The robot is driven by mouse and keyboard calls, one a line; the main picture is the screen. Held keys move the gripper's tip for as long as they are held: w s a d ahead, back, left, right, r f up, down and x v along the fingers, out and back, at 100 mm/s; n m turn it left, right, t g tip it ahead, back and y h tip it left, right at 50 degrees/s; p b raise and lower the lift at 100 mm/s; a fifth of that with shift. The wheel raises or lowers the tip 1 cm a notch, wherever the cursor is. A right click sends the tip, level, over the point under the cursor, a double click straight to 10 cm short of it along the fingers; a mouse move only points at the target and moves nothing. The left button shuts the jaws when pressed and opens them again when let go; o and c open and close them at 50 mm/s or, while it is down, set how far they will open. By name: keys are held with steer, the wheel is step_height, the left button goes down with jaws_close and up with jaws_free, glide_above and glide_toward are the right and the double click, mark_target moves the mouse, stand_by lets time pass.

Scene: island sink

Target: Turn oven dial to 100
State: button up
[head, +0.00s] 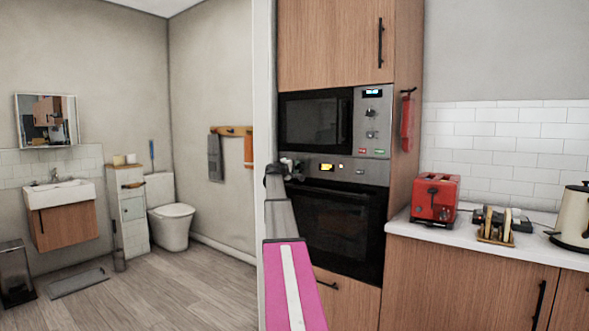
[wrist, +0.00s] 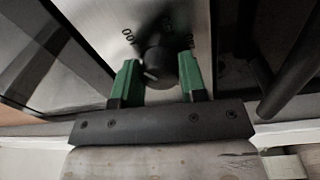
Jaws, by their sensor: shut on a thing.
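The oven dial (wrist: 155,66) is a round black knob on the pale metal panel, with a small light mark on its lower left side. Printed numbers ending in 00 show around it, partly dark and hard to read. My gripper (wrist: 160,61) has its green fingers on either side of the dial and is shut on it. In the head view, the black oven (head: 335,222) stands in the tall wooden cabinet, its panel display (head: 327,167) lit. My gripper is at the left end of that panel and hides the dial there.
A black oven handle (wrist: 290,75) runs close to the right of my gripper. A microwave (head: 314,122) sits above the oven. A red toaster (head: 435,197) and a kettle (head: 574,218) stand on the counter at right.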

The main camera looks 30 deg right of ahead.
stand_by(0.4)
steer(key=o, duration=0.9)
steer(key=v, duration=1.1)
